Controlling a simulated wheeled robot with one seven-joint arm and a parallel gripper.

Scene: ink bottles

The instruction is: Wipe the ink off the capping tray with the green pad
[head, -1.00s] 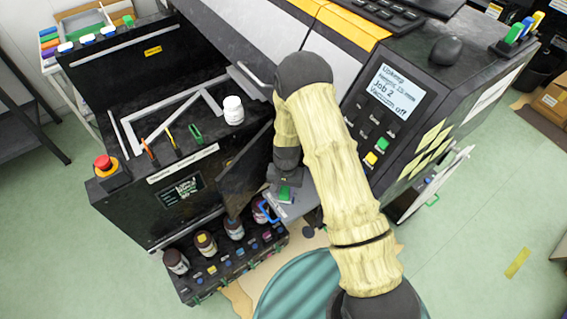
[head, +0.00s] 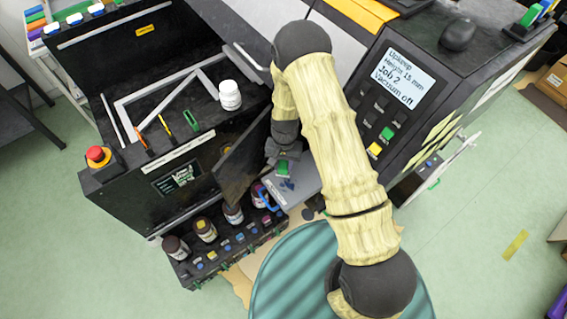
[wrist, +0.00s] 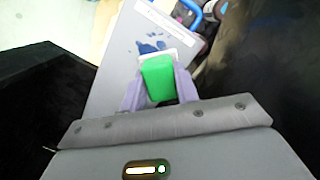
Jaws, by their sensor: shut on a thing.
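My gripper (wrist: 160,88) is shut on the green pad (wrist: 157,78), which has a pale underside. The grey capping tray (wrist: 122,62) lies beyond and under the pad in the wrist view, with a white label along its far edge. Dark blue ink (wrist: 152,46) marks the tray just past the pad. In the head view the pad (head: 282,168) shows small below my wrist, over the tray (head: 305,177), with blue ink beside it. I cannot tell whether the pad touches the tray.
A blue handle (wrist: 191,12) is at the tray's far end. A rack of ink bottles (head: 206,230) stands left of the tray. An open dark door (head: 240,165) and the printer's control panel (head: 392,90) flank my arm. A teal round surface (head: 290,275) lies in front.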

